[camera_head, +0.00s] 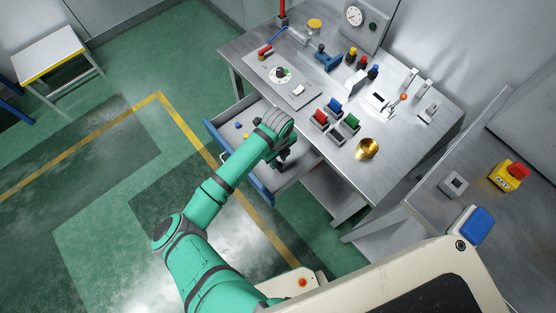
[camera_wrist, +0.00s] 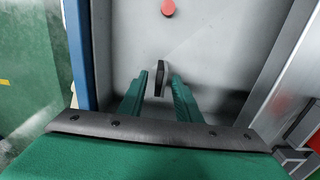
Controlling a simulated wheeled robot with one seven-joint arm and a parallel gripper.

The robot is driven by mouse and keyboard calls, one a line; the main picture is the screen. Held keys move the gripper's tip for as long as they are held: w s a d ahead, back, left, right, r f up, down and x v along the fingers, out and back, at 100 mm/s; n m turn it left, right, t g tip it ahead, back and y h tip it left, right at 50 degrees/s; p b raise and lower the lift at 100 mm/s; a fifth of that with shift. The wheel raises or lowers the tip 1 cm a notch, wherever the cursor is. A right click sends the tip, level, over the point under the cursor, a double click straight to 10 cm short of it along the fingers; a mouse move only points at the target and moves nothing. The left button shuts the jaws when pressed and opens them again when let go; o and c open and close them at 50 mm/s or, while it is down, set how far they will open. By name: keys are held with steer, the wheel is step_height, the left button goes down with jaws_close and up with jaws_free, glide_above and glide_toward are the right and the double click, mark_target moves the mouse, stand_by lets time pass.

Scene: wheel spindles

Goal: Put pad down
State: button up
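The pad is likely the thin dark piece (camera_wrist: 160,78) in the wrist view, seen edge-on between my gripper's fingers. My gripper (camera_wrist: 160,82) has two green fingers, with a narrow gap visible on each side of the dark piece, so it looks open around it. Whether the piece touches the drawer floor I cannot tell. In the head view my gripper (camera_head: 284,163) points down over the open drawer (camera_head: 222,139) under the workbench. The drawer has a grey floor and blue edge. My arm hides part of it.
A red round piece (camera_wrist: 168,8) lies farther along the drawer floor. Blue pieces (camera_head: 238,125) and a yellow piece (camera_head: 245,136) lie at the drawer's left end.

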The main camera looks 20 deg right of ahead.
mark_target(278, 161)
step_height(278, 161, up, 11)
steer(key=s+d+r+n+t+h, duration=0.1)
steer(key=d+r+n+h, duration=0.2)
steer(key=d, duration=0.7)
steer(key=d+r+n+t+h, duration=0.1)
steer(key=d+r+n+h, duration=0.15)
steer(key=d+h, duration=0.45)
steer(key=d+r+n+t+h, duration=0.2)
steer(key=d+r+n+t, duration=0.3)
steer(key=d+r+n, duration=0.25)
steer(key=s+a+f+n+t+y, duration=0.4)
steer(key=a+n, duration=0.4)
steer(key=a, duration=0.2)
steer(key=s+a+f+n+t+y, duration=0.3)
steer(key=s+a+n, duration=0.1)
steer(key=a+n, duration=0.55)
steer(key=s+a+r+n+t+y, duration=0.1)
steer(key=s+a+y, duration=0.4)
steer(key=s+a, duration=1.3)
steer(key=shift+s+a+r, duration=0.3)
steer(key=shift+a+r, duration=0.3)
steer(key=shift+a, duration=0.3)
steer(key=shift+d, duration=0.15)
